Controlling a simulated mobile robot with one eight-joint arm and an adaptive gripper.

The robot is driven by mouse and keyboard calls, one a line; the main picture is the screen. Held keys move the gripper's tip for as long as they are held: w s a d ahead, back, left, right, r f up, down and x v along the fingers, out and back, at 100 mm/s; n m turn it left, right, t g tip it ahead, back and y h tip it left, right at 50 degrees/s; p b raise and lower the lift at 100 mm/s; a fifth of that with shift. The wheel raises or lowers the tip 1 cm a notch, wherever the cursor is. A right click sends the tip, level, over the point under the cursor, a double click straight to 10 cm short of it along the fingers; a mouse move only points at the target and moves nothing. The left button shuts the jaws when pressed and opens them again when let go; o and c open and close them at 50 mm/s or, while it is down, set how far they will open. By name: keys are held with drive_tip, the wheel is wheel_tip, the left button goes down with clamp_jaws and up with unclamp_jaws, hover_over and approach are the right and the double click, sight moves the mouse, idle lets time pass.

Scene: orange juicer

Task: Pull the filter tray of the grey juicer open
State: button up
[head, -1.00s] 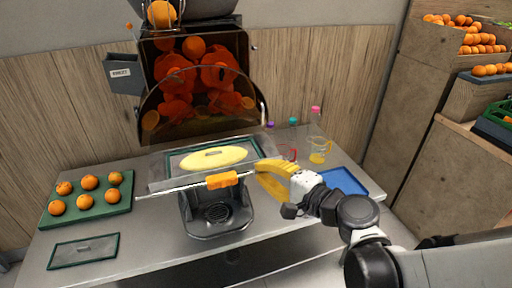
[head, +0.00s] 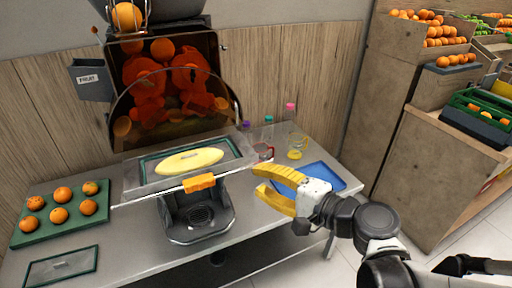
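The grey juicer (head: 190,220) stands on the metal counter, with oranges behind its clear curved cover. Its filter tray (head: 135,192) sticks out at the front below the cover, with an orange handle (head: 199,183) on its front edge. A yellow oval piece (head: 189,161) lies in the tray. My gripper (head: 256,180) is to the right of the handle, apart from it. Its yellow fingers are open and empty, pointing left toward the tray. How far the tray stands out of the juicer's body is hard to judge.
A green tray of oranges (head: 100,217) and a flat green-rimmed panel (head: 62,268) lie at the left. A blue tray (head: 318,176), a measuring jug (head: 296,147) and capped bottles stand on the right. Wooden shelves (head: 385,95) with fruit crates rise at the far right.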

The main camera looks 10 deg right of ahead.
drive_tip(key=shift+v, duration=2.3)
wheel_tip(320, 180, down, 7)
drive_tip(key=s+n+g+h, duration=0.3)
drive_tip(key=n+g+h, duration=0.1)
drive_tip(key=n, duration=0.1)
drive_tip(key=s+d+r+n+g+h, duration=0.1)
drive_tip(key=s+d+n+h, duration=0.1)
drive_tip(key=d+n+h, duration=0.4)
drive_tip(key=shift+s+d, duration=0.2)
drive_tip(key=shift+d, duration=0.5)
